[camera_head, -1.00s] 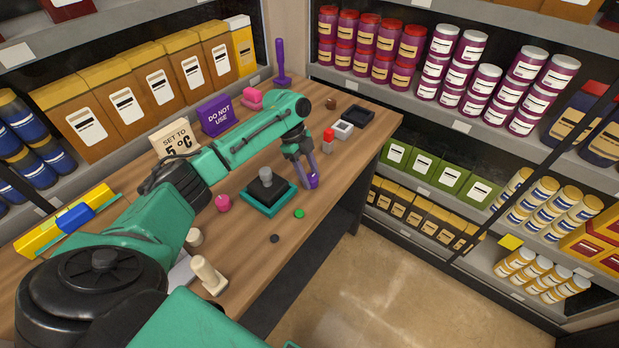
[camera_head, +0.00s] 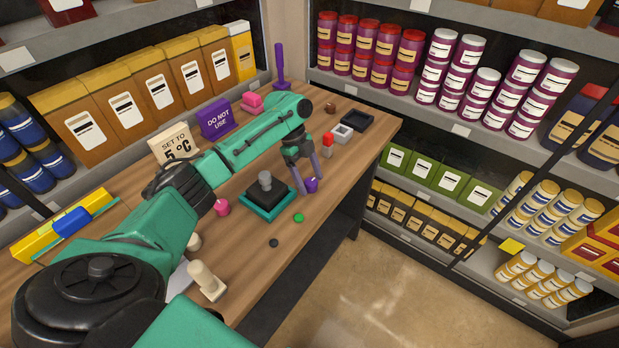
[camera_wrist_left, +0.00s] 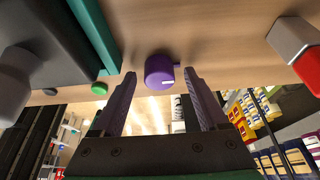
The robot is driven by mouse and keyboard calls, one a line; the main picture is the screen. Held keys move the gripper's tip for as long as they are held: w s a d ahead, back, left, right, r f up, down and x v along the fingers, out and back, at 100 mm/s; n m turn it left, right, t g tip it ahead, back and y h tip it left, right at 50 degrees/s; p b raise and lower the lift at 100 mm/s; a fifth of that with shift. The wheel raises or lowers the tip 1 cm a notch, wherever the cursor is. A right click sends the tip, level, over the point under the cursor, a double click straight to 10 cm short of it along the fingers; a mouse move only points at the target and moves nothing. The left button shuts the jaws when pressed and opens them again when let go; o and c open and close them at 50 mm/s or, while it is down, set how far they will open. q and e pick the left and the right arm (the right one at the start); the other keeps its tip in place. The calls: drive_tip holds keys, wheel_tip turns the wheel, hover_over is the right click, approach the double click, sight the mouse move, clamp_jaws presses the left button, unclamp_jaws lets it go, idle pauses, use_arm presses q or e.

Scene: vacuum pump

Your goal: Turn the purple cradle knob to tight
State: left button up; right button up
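The purple cradle knob (camera_head: 311,185) is small and round and sits on the wooden bench, right of the black and teal pump (camera_head: 264,196). In the left wrist view the knob (camera_wrist_left: 160,70) is upper centre, with a small pointer on its right side and a pale mark on its face. My left gripper (camera_head: 305,182) is at the knob. In the left wrist view its two fingers (camera_wrist_left: 160,78) are apart, one on each side of the knob, with gaps visible; it is open and empty. My right gripper is not in view.
A red-topped white block (camera_head: 327,145), a grey square tray (camera_head: 342,133) and a black tray (camera_head: 358,119) stand behind the knob. A green button (camera_head: 298,218) and a pink knob (camera_head: 221,207) are near the pump. Bare bench lies right of the knob.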

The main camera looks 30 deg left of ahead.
use_arm(q)
drive_tip(key=b+v, duration=0.2)
drive_tip(key=v, duration=1.2)
drive_tip(key=shift+a+r, duration=0.2)
drive_tip(key=shift+r, duration=0.05)
drive_tip(key=shift+f, duration=0.1)
